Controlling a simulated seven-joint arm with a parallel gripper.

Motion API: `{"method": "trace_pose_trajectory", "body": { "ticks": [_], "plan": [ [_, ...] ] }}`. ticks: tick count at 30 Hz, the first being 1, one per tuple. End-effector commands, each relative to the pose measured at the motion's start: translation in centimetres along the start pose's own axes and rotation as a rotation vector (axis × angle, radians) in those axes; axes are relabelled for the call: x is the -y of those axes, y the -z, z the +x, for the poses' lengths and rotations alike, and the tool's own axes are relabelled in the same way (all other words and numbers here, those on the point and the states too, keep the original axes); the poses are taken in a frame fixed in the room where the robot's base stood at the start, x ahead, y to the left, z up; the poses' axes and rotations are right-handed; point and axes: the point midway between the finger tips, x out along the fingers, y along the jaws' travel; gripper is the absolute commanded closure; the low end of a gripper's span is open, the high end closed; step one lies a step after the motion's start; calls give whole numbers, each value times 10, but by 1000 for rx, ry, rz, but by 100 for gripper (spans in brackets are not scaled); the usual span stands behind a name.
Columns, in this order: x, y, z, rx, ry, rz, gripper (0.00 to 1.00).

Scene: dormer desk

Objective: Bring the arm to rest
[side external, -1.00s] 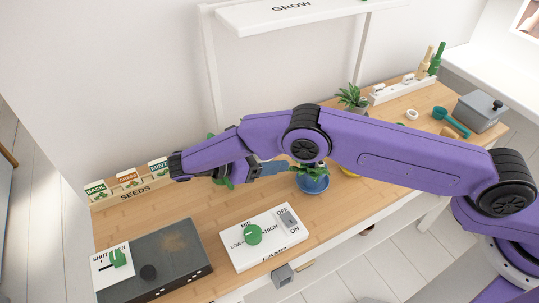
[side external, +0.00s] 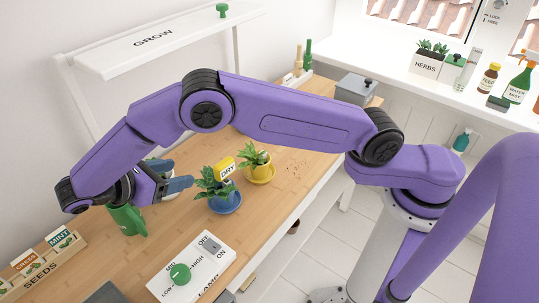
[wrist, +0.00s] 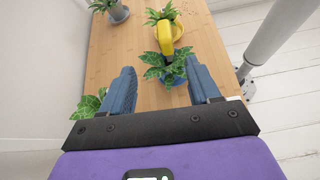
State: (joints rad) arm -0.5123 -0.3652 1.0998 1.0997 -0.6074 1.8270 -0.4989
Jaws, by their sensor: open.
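My gripper (side external: 182,178) is open and empty, held above the wooden desk (side external: 290,165). In the side external view its blue fingers point right, just left of a leafy plant in a blue pot (side external: 225,203). In the wrist view both fingers of my gripper (wrist: 160,66) show apart, with the blue-pot plant (wrist: 173,72) between and beyond them. My purple arm is stretched across the desk, bent at a raised elbow. Whether the fingers touch any leaves I cannot tell.
A plant in a yellow pot (side external: 259,174) and a yellow DRY tag (side external: 225,168) stand by the blue pot. A green can (side external: 126,219) is beneath my wrist. The lamp panel (side external: 205,262) and seed box (side external: 42,268) are in front. The GROW shelf (side external: 155,40) is behind.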

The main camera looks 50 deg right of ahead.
Motion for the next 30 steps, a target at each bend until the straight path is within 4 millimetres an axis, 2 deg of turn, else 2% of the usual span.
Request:
{"method": "trace_pose_trajectory", "body": {
  "ticks": [1, 7, 14, 20, 30],
  "plan": [
    [1, -13, 0, -45, -4, 12, 39],
    [20, -50, 8, -225, -6, 57, 39],
    [59, -95, 28, -428, 16, 118, 39],
    [104, -130, 56, -603, 56, 177, 39],
    [197, -179, 117, -885, 170, 291, 39]
  ]
}}
